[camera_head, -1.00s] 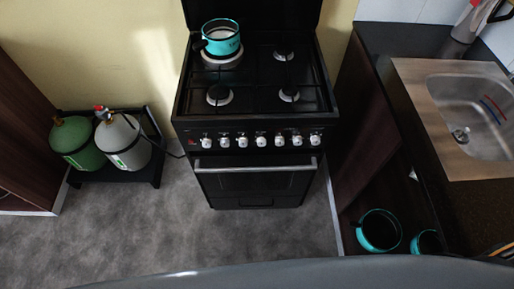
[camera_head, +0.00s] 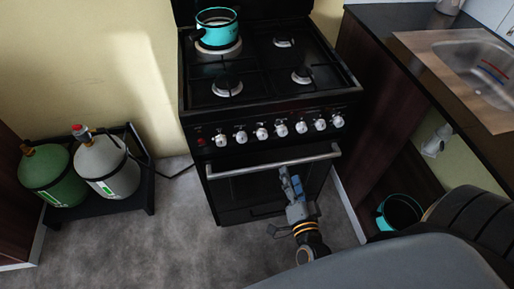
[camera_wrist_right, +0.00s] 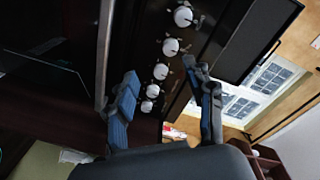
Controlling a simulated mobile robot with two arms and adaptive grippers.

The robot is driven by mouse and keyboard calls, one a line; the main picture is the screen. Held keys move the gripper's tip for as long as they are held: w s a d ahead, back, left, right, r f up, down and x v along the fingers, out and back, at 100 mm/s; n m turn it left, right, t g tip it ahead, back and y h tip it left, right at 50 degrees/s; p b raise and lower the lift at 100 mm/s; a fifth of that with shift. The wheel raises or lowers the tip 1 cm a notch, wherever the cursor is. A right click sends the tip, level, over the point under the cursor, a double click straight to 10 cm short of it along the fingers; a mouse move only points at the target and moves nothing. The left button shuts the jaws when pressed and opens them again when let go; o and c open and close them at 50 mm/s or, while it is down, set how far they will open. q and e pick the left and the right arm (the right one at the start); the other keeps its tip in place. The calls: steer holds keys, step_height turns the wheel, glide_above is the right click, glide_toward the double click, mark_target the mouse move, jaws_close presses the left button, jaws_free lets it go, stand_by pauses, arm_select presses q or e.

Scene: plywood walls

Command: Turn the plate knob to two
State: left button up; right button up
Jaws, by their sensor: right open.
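The black stove (camera_head: 270,92) has a row of white knobs (camera_head: 281,130) along its front panel, above the oven handle (camera_head: 275,161). I cannot tell which is the plate knob, nor read its marks. My right gripper (camera_head: 291,178) is in front of the oven door, below the knob row, touching no knob. In the right wrist view my right gripper (camera_wrist_right: 160,68) is open and empty, fingers apart. Several knobs (camera_wrist_right: 170,47) show beyond and between its fingers, apart from them. My left gripper is not in view.
A turquoise pot (camera_head: 216,30) stands on the back left burner. Two gas cylinders (camera_head: 105,165) stand on a black rack at the left. A counter with a sink (camera_head: 480,75) is at the right, with a turquoise pot (camera_head: 400,212) below. Floor is free left of the stove.

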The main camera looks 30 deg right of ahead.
mark_target(283, 134)
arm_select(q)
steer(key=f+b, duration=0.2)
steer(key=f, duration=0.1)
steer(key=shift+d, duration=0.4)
arm_select(e)
steer(key=shift+m+h, duration=0.4)
steer(key=shift+m, duration=0.1)
steer(key=x, duration=0.4)
steer(key=r+x, duration=0.1)
steer(key=x, duration=0.4)
steer(key=r+x, duration=0.1)
steer(key=x, duration=0.4)
steer(key=shift+d+r, duration=0.1)
steer(key=shift+d, duration=0.05)
jaws_close()
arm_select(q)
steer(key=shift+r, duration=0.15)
